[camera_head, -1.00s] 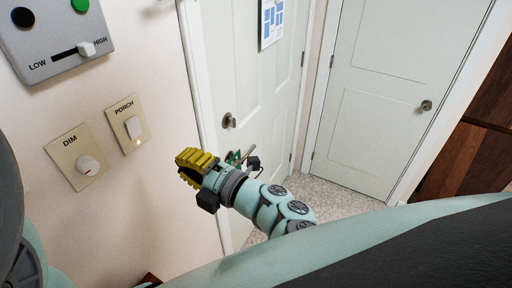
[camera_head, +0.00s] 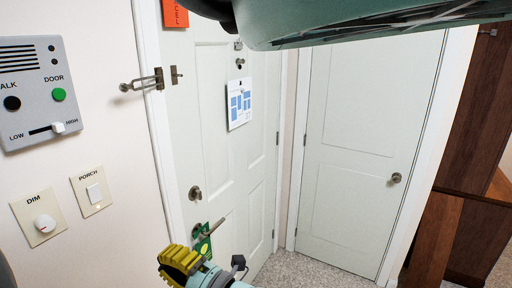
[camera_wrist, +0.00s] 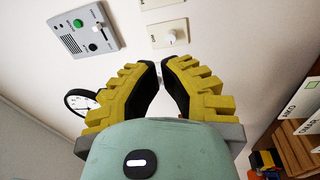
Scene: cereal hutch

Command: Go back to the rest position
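My gripper (camera_head: 172,261) has yellow ribbed fingers and shows low in the head view, in front of the white door's lower left part. In the wrist view the fingertips (camera_wrist: 157,64) come close together with nothing held between them. The gripper points at the wall with the dimmer and porch switches and appears apart from both. The dimmer plate (camera_head: 38,218) has a white round knob. The porch switch plate (camera_head: 92,191) is to its right. The grey intercom panel (camera_head: 40,88) with a green door button and a slider is above them.
The white door (camera_head: 230,150) appears closed, with a round knob, a latch and a hung blue-and-white sheet (camera_head: 239,102). A second white door (camera_head: 365,150) is to its right. Brown wooden furniture (camera_head: 470,150) stands at far right.

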